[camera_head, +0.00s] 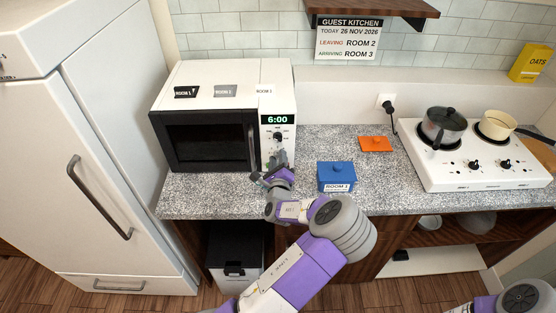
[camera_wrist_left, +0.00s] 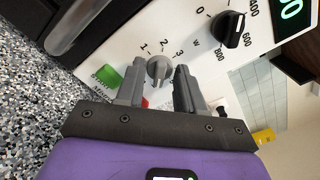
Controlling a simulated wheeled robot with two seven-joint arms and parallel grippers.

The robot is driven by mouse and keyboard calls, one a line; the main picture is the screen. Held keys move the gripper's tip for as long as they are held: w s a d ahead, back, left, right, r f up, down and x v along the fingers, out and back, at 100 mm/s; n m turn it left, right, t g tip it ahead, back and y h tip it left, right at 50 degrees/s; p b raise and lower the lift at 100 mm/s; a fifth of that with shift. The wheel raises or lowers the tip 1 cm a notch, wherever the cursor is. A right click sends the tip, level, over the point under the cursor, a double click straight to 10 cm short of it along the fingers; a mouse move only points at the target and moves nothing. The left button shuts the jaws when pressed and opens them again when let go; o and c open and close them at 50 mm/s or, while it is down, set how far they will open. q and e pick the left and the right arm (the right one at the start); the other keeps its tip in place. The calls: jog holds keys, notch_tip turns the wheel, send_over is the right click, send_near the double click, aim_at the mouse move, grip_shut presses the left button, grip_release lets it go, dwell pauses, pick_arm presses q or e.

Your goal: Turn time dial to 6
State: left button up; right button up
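The white microwave (camera_head: 225,100) stands on the counter, its green display (camera_head: 278,119) reading 6:00. Its black upper dial (camera_head: 278,137) has watt marks from 0 to 800 in the left wrist view (camera_wrist_left: 229,30). Below it, a grey dial (camera_wrist_left: 158,70) has 1, 2 and 3 printed around it; its other marks are hidden, and I cannot tell its exact pointing. My left gripper (camera_head: 272,172) is at the lower control panel. Its fingers are apart, with the grey dial showing between their tips; contact cannot be told. My right gripper is out of view.
A green start button (camera_wrist_left: 108,77) and a partly hidden red one (camera_wrist_left: 146,103) lie beside the grey dial. A blue box (camera_head: 337,176) stands right of my left gripper.

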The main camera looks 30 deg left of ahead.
pick_arm(q)
jog(key=v, duration=0.7)
jog(key=shift+s, duration=0.25)
jog(key=shift+d, duration=0.15)
